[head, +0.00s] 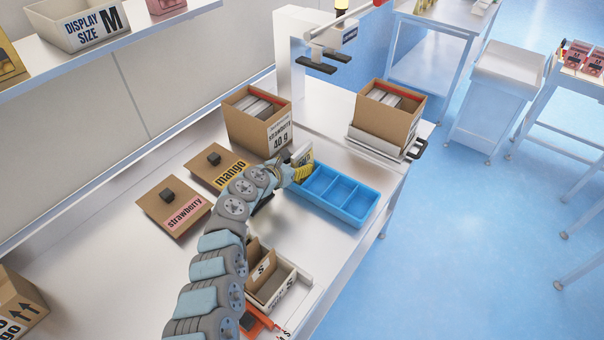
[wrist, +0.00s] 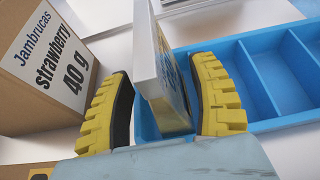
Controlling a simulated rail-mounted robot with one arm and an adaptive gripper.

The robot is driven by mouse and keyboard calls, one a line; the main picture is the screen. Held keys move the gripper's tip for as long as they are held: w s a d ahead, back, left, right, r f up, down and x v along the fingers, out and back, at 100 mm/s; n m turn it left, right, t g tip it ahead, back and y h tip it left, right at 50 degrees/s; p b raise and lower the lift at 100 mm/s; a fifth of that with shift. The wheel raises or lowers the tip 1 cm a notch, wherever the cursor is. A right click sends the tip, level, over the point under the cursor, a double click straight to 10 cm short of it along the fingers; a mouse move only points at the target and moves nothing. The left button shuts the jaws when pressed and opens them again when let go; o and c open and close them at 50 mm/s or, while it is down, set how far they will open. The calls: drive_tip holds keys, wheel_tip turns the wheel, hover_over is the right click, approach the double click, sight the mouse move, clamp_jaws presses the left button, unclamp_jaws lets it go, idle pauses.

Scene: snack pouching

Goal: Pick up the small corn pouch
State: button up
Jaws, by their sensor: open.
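A thin pale pouch with a blue and yellow printed face (wrist: 168,78) stands upright between the fingers of my gripper (wrist: 164,84) in the wrist view. Its wording is too oblique to read, so I cannot tell whether it is the small corn pouch. The yellow fingers are open, one on each side of it. Its lower end is at the left end compartment of the blue tray (wrist: 235,62). In the head view the pouch (head: 303,154) shows above the tray's left end (head: 358,213), beside my gripper (head: 302,172). The other visible tray compartments look empty.
An open strawberry 40 g carton (head: 240,127) stands close behind and left of my gripper. Mango (head: 207,168) and strawberry (head: 160,195) cardboard panels lie on the table. Another open carton (head: 379,123) stands back right. A small box (head: 258,260) is nearer.

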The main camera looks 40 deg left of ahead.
drive_tip(key=shift+b+x, duration=0.65)
drive_tip(key=shift+x, duration=0.35)
drive_tip(key=shift+w+d, duration=0.1)
drive_tip(key=shift+w, duration=0.05)
drive_tip(key=shift+c, duration=0.3)
clamp_jaws()
